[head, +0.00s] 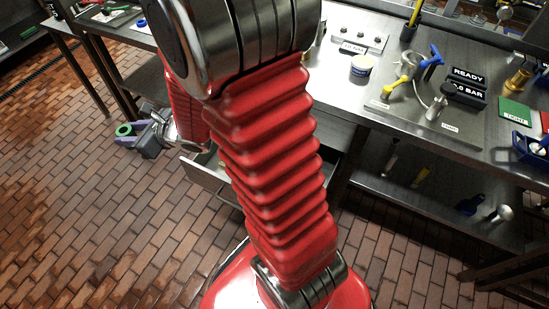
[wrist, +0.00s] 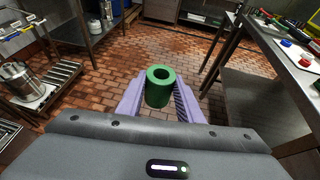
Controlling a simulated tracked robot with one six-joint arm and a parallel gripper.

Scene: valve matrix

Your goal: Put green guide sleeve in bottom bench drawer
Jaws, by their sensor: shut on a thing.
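The green guide sleeve (wrist: 159,90) is a short hollow cylinder, seen between the purple fingers of my gripper (wrist: 160,100) in the wrist view. My gripper is shut on it and holds it clear above the brick floor. In the head view the sleeve (head: 124,130) shows as a green ring at the left, with my gripper (head: 128,137) around it, left of the bench. An open bench drawer (head: 205,177) juts out behind my red arm. My arm hides most of it, so I cannot tell its full inside or whether it is the bottom one.
A lower shelf (head: 440,195) carries several tools. The brick floor (head: 80,220) at the left is open. A steel pot (wrist: 22,80) stands at the left in the wrist view.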

